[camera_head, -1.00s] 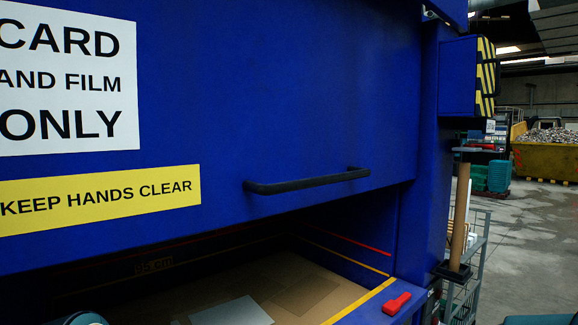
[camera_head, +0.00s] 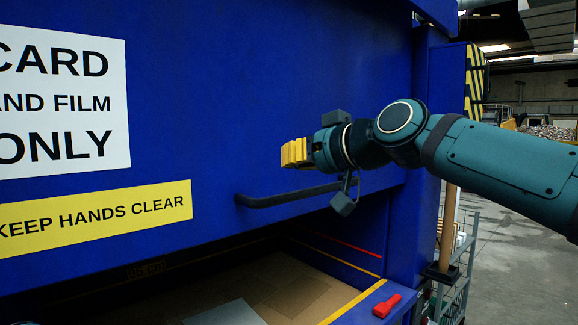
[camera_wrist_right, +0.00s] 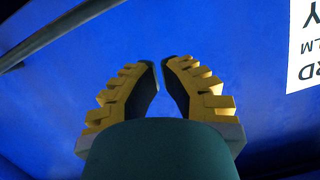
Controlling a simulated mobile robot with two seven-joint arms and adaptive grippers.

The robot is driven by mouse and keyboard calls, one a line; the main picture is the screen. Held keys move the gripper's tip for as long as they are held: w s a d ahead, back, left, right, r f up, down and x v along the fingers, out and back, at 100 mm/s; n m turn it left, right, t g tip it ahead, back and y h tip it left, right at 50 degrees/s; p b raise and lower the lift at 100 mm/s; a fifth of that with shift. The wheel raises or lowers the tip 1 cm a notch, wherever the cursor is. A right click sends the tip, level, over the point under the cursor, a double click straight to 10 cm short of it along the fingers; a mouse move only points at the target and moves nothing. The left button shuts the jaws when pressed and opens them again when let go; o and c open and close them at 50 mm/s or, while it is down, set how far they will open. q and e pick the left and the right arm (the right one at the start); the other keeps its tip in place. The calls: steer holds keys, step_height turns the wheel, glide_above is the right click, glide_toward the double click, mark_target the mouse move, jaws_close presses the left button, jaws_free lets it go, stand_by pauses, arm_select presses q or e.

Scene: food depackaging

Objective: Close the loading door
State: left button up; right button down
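The blue loading door (camera_head: 220,110) is raised, with a dark opening below its lower edge. A black bar handle (camera_head: 275,199) is fixed low on the door. My right gripper (camera_head: 286,154), with yellow fingers, is in front of the door, above the handle and apart from it. In the right wrist view, a narrow gap shows between the two fingers (camera_wrist_right: 161,66), with nothing in it. The handle (camera_wrist_right: 62,34) runs along the upper left there. My left gripper is out of view.
Inside the opening lie brown cardboard and a grey sheet (camera_head: 228,313). A red object (camera_head: 387,306) sits on the ledge beside a yellow line. A wire rack (camera_head: 461,270) with a brown pole (camera_head: 448,225) stands right of the machine. The floor farther right is clear.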

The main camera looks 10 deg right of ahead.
steer(key=p+x, duration=0.3)
steer(key=x, duration=0.5)
steer(key=shift+w+a, duration=0.15)
steer(key=shift+a, duration=0.05)
step_height(320, 180, down, 3)
steer(key=shift+a+r+b, duration=0.1)
steer(key=shift+a+b, duration=0.05)
steer(key=shift+b, duration=0.35)
steer(key=shift+s+f, duration=0.3)
steer(key=shift+f, duration=0.2)
steer(key=shift+a+f, duration=0.15)
steer(key=shift+f, duration=0.1)
